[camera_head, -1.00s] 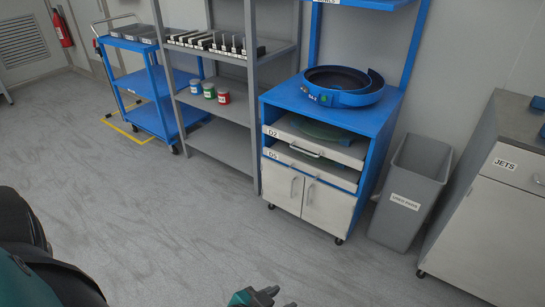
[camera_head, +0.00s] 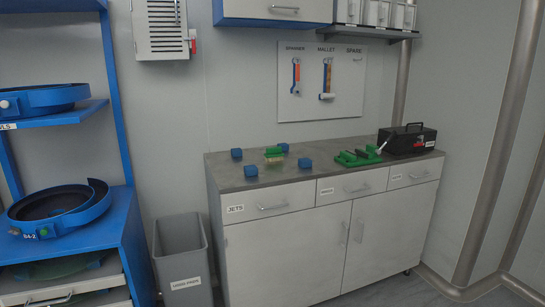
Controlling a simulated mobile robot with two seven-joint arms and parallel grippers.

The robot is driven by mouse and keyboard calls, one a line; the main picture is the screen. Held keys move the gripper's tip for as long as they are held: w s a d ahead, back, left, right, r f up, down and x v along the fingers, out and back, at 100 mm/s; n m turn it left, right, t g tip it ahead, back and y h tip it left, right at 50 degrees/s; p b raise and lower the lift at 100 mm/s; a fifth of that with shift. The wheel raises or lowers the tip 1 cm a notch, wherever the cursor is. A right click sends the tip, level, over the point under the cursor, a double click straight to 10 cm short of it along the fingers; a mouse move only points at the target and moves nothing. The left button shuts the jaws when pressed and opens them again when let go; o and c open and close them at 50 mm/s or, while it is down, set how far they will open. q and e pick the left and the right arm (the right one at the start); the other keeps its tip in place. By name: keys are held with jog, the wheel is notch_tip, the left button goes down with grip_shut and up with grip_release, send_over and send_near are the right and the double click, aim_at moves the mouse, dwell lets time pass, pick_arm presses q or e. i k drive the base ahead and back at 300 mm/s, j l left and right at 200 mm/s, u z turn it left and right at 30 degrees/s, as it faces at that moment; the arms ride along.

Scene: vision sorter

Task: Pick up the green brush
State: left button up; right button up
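A small green object with a pale tan underside, which looks like the green brush (camera_head: 273,153), lies on the dark top of the grey cabinet (camera_head: 232,181). It sits among several small blue blocks (camera_head: 305,163), apart from them as far as I can tell. A flat green item with a dark piece on it (camera_head: 350,158) lies farther right on the same top; its exact kind is too small to tell. Neither of my grippers shows in the head view now.
A black toolbox (camera_head: 408,139) stands at the right end of the cabinet top. A grey bin (camera_head: 182,250) stands left of the cabinet, beside a blue rack with a round blue feeder bowl (camera_head: 60,215). A tool board (camera_head: 322,83) hangs behind.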

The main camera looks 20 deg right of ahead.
aim_at(274, 153)
jog(key=i+l+u, duration=0.15)
jog(key=u, duration=0.35)
jog(key=l+u, duration=0.45)
jog(key=i+l+u, duration=0.2)
jog(key=l, duration=0.75)
jog(key=l+u, duration=0.2)
jog(key=l, duration=0.7)
